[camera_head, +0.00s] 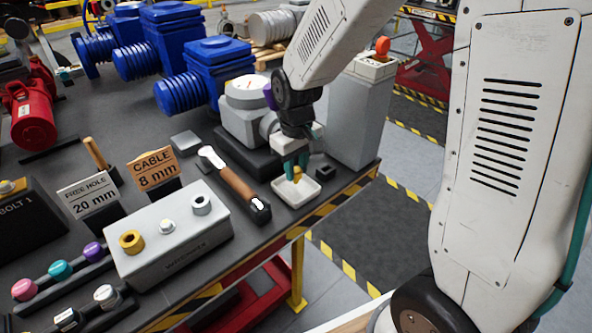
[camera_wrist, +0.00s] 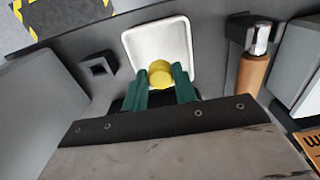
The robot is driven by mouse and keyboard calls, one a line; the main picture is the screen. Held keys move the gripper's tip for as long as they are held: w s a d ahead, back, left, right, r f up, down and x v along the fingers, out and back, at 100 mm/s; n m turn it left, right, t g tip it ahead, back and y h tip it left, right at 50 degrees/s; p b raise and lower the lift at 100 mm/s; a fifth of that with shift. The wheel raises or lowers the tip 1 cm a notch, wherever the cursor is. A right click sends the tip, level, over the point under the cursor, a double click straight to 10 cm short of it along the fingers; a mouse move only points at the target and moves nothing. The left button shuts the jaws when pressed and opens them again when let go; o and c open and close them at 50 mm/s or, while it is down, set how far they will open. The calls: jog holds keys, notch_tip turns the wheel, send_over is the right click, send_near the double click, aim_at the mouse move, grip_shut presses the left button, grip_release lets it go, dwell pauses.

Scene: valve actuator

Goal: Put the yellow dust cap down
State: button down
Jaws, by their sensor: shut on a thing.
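The yellow dust cap (camera_wrist: 160,73) is between the green fingertips of my gripper (camera_wrist: 161,84) in the wrist view. In the head view my gripper (camera_head: 296,165) points down over a white tray (camera_head: 309,193), shut on the yellow dust cap (camera_head: 297,174). The white tray (camera_wrist: 157,34) also shows in the wrist view, behind and around the cap. The cap is over the tray's inside; I cannot tell whether it touches the tray floor.
A brown-handled tool (camera_head: 236,184) lies just left of the tray. A small black square block (camera_head: 325,171) stands to its right. A grey pillar (camera_head: 356,123) and a grey valve body (camera_head: 246,120) stand behind. The striped table edge (camera_head: 333,207) is close in front.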

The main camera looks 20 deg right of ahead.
aim_at(296, 171)
jog(key=shift+a+f, duration=0.15)
jog(key=shift+f, duration=0.9)
jog(key=shift+f, duration=0.2)
jog(key=c, duration=1.1)
grip_release()
jog(key=shift+r, duration=0.15)
notch_tip(296, 171, up, 12)
jog(key=s+d+r+m, duration=0.1)
jog(key=s+d+r, duration=0.1)
jog(key=s, duration=0.9)
jog(key=s+d+r+m+t, duration=0.1)
jog(key=s+r, duration=0.3)
jog(key=s, duration=0.8)
jog(key=shift+s+d+r+m, duration=0.35)
jog(key=shift+d+m, duration=0.3)
jog(key=shift+m, duration=0.15)
